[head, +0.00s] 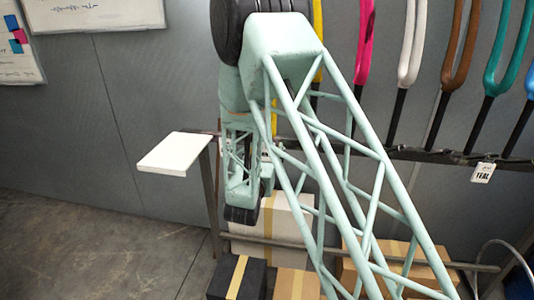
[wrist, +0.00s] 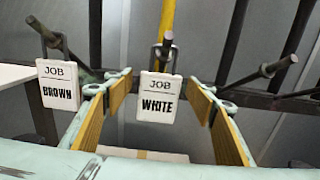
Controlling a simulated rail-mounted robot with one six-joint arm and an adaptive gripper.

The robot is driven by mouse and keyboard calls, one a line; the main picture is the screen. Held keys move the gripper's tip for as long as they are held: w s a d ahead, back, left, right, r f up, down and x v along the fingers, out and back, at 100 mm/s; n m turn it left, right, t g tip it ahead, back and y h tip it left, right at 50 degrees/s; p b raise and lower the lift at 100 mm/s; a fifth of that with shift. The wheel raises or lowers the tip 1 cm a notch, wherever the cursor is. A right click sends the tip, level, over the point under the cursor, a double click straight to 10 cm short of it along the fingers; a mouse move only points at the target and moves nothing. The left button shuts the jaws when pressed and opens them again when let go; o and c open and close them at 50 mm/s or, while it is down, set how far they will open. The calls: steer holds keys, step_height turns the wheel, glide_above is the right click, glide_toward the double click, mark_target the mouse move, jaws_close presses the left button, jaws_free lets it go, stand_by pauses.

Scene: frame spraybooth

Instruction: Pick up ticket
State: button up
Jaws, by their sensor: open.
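A white ticket marked JOB WHITE (wrist: 158,97) hangs by a grey loop from a peg in the middle of the wrist view. My gripper (wrist: 163,88) is open, with one padded finger on each side of that ticket in the picture. Gaps show on both sides, and I cannot tell how far beyond the fingertips it hangs. A second ticket, JOB BROWN (wrist: 59,86), hangs to the left, outside the fingers. A ticket marked TEAL (head: 482,172) hangs at the right in the head view. My arm hides the white and brown tickets there.
A dark rail (wrist: 270,101) with pegs runs behind the tickets. Coloured frames, including a pink one (head: 364,45) and a brown one (head: 459,50), stand along the wall. A white shelf (head: 176,154) is at the left. Boxes, one black (head: 225,275), lie below.

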steer(key=shift+w+d, duration=0.1)
steer(key=shift+w, duration=0.35)
steer(key=shift+c, duration=0.6)
steer(key=c, duration=0.8)
